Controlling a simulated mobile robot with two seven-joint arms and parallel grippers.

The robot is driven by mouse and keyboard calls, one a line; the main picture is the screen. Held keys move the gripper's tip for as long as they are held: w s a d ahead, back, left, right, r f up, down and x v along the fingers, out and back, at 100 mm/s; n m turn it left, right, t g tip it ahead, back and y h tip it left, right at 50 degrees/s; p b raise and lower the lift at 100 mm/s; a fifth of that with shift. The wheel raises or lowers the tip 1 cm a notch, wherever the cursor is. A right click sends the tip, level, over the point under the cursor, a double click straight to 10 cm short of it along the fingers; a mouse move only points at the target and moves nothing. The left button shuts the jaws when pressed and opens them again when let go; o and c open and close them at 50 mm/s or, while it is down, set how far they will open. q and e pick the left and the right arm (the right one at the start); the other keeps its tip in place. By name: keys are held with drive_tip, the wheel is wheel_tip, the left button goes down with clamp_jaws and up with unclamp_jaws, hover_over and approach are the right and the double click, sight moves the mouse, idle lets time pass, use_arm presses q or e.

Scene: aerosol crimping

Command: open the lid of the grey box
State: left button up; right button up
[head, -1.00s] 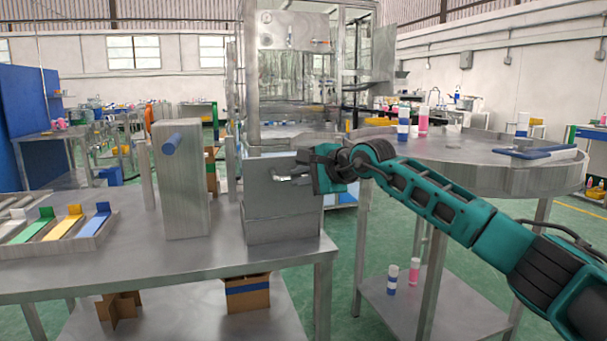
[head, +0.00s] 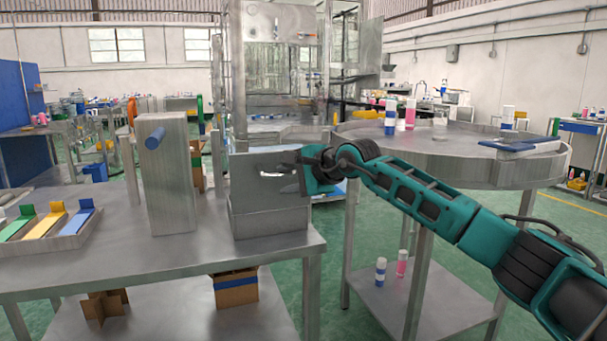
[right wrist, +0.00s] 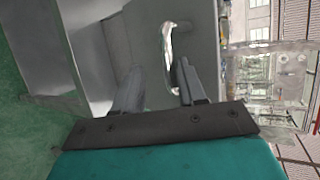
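The grey box (head: 268,218) stands at the right end of the metal table, its lid (head: 250,190) down. A shiny bar handle (head: 267,175) is on the side of the lid facing me. My right gripper (head: 289,173) is just right of the handle, in front of the lid. In the right wrist view its two fingers (right wrist: 157,82) are apart with nothing between them. The handle (right wrist: 168,45) lies just beyond the fingertips, closer to the right finger. My left gripper is not in view.
A tray (head: 85,232) of coloured pieces is farther left. A round metal table (head: 450,170) with bottles stands at the right, below and behind my right arm.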

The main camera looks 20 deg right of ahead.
drive_tip(key=p+v, duration=0.1)
drive_tip(key=v, duration=1.1)
drive_tip(key=shift+s+r, duration=0.15)
drive_tip(key=shift+s, duration=0.1)
drive_tip(key=shift+d, duration=0.15)
